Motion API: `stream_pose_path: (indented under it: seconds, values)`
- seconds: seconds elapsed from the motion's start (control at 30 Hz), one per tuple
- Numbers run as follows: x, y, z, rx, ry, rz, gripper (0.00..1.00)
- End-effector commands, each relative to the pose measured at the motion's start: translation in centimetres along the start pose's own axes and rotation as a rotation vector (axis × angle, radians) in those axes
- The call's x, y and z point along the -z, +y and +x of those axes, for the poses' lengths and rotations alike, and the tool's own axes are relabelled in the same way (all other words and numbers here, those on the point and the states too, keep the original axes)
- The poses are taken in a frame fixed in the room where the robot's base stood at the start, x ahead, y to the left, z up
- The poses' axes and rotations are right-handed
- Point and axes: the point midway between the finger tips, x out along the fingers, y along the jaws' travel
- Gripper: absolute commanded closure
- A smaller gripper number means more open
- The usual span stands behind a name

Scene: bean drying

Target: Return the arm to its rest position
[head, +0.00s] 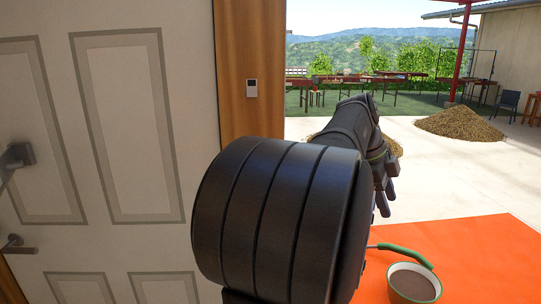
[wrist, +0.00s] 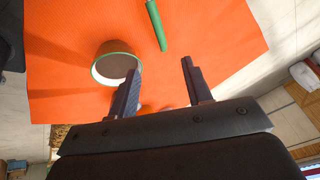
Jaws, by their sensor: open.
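My gripper (wrist: 160,82) is open in the wrist view, with a gap between its two fingers and nothing held. In the head view my arm fills the middle, and the gripper (head: 383,195) shows partly behind the dark wrist, to the left of and above the mug.
An orange surface (head: 470,245) carries a green-handled tool (head: 405,252), whose handle (wrist: 156,25) shows in the wrist view. A white door (head: 110,130) and wooden frame (head: 240,50) stand close on the left. A bean pile (head: 460,123) and tables lie beyond, with open floor between.

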Motion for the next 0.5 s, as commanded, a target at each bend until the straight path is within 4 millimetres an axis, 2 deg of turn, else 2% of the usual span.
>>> stream_pose_path:
  seconds: [0.5]
  values:
    - [0.0, 0.1, 9.9, -0.006, 0.000, 0.000, 0.55]
